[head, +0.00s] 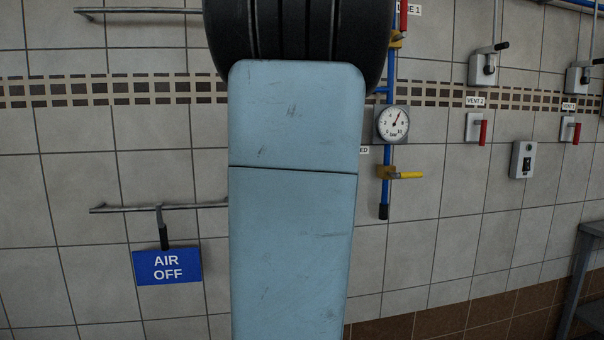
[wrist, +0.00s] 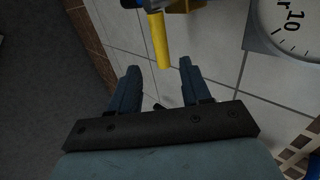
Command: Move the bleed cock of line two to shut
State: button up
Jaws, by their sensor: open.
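In the wrist view a yellow lever (wrist: 160,42) sticks out from a brass valve body (wrist: 184,5) at the top edge. My gripper (wrist: 159,68) is open, and the lever's end shows between its fingertips; I cannot tell whether they touch. In the head view my arm hides my gripper and this valve. No line two label is visible.
A pressure gauge (wrist: 292,22) is beside the lever in the wrist view. The head view shows another gauge (head: 393,123), a red lever (head: 403,15), vent switches (head: 474,127), a switch box (head: 523,159) and a blue AIR OFF sign (head: 167,265) on the left.

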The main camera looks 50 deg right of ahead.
jog(key=shift+v, duration=1.7)
jog(key=w+a+f+n+y, duration=0.15)
jog(key=a+n, duration=0.45)
jog(key=a, duration=0.6)
jog(key=w+a+f+n+y, duration=0.1)
jog(key=a+f+n+y, duration=0.15)
jog(key=a+n, duration=0.65)
jog(key=s+a+f+n, duration=0.3)
jog(key=a, duration=0.4)
jog(key=s+a+f+n+y, duration=0.1)
jog(key=s+a+f+n, duration=0.3)
jog(key=a, duration=0.4)
jog(key=s+a+f+n+g, duration=0.1)
jog(key=s+a+f+n, duration=0.2)
jog(key=a, duration=0.4)
jog(key=shift+s+a+f+n+y, duration=0.3)
jog(key=shift+s+n+y, duration=0.1)
jog(key=shift+s, duration=0.15)
jog(key=shift+c, duration=0.4)
